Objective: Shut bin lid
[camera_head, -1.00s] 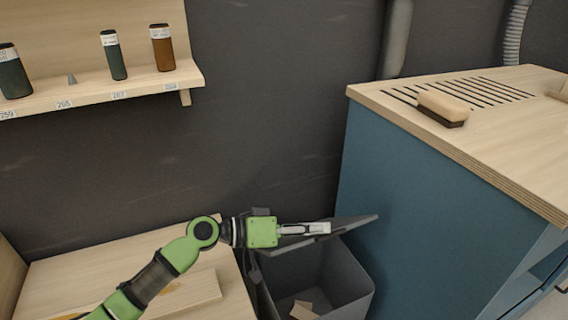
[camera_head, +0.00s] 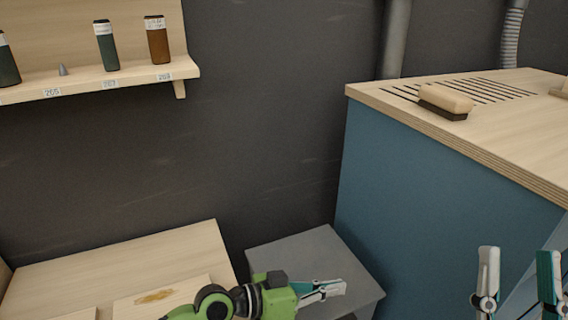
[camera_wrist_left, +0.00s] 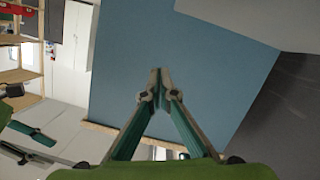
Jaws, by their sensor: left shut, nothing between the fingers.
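The grey bin lid (camera_head: 310,255) lies about flat over the bin (camera_head: 368,306), between the wooden bench and the blue cabinet. No opening into the bin shows, though my left arm hides its near left part. My left gripper (camera_head: 340,287) is over the near part of the lid, its fingers together and empty. I cannot tell if it touches the lid. Its closed fingertips (camera_wrist_left: 160,78) show against a blue panel in the left wrist view. My right gripper (camera_head: 518,268) is at the lower right in the head view, its fingers wide apart and empty.
The blue cabinet (camera_head: 430,190) with a slatted wooden top stands close to the right of the bin; a brush (camera_head: 445,101) lies on it. A low wooden bench (camera_head: 130,265) stands to the left. A shelf (camera_head: 110,85) with bottles is on the dark wall.

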